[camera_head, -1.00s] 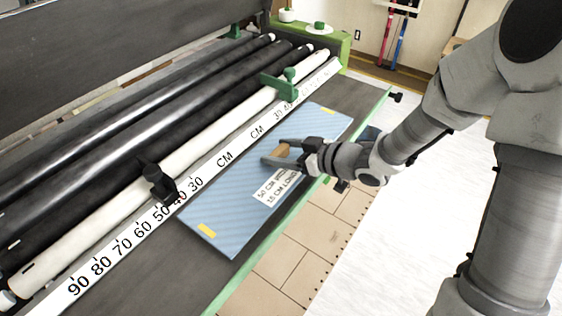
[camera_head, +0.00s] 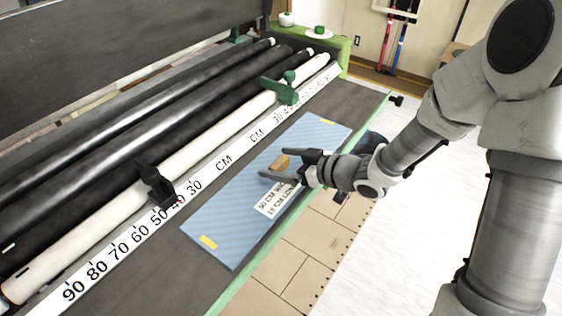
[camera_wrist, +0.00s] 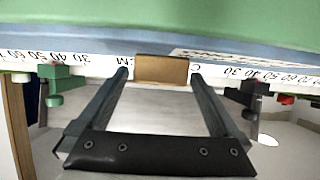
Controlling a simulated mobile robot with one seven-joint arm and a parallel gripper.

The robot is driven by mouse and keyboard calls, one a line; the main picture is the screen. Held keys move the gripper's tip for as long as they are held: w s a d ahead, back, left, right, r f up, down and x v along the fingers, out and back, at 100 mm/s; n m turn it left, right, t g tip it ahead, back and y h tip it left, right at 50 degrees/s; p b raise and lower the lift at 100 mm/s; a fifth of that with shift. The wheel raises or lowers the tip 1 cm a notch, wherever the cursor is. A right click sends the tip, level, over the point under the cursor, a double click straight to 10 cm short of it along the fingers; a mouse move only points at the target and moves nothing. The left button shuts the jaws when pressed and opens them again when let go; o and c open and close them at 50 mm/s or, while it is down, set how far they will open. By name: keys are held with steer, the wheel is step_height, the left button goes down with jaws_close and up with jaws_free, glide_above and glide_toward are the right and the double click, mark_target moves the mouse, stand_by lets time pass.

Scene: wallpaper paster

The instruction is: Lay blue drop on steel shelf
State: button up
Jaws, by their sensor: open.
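The blue drop (camera_head: 235,205) is a flat, striped blue panel with yellow end marks and a white text label. It lies flat on the dark grey steel shelf (camera_head: 165,262), between the white ruler strip and the green front edge. A tan block (camera_head: 280,161) stands up from the panel near its middle. My gripper (camera_head: 282,168) is open over the panel, beside the block. In the wrist view the tan block (camera_wrist: 162,70) shows just ahead of and between the open fingertips (camera_wrist: 159,76), with a gap each side. The panel (camera_wrist: 110,45) shows there as a blue band.
A white ruler strip (camera_head: 140,235) runs behind the panel. Beyond it are a white roller (camera_head: 95,228), black rollers, a black clamp (camera_head: 157,185) and a green clamp (camera_head: 281,89). Shelf space is bare at the panel's near and far ends.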

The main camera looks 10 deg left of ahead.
steer(key=p+v, duration=0.3)
steer(key=v, duration=0.9)
steer(key=shift+p, duration=0.4)
steer(key=w+d+r+m+t+h, duration=0.3)
steer(key=d+r+h, duration=0.15)
steer(key=d, duration=0.25)
steer(key=w+d+r+m+t+h, duration=0.2)
steer(key=w+d+r+h, duration=0.1)
steer(key=d+h, duration=0.3)
steer(key=s+d+r+m+h, duration=0.4)
steer(key=s+d+r, duration=0.1)
steer(key=d+r, duration=0.1)
steer(key=s+a+r+m+g+y, duration=0.1)
steer(key=s+m+g, duration=0.1)
steer(key=s, duration=0.6)
steer(key=s+a+r+m+g+y, duration=0.1)
steer(key=s+a+m+g, duration=0.1)
steer(key=s, duration=0.6)
steer(key=shift+m, duration=0.3)
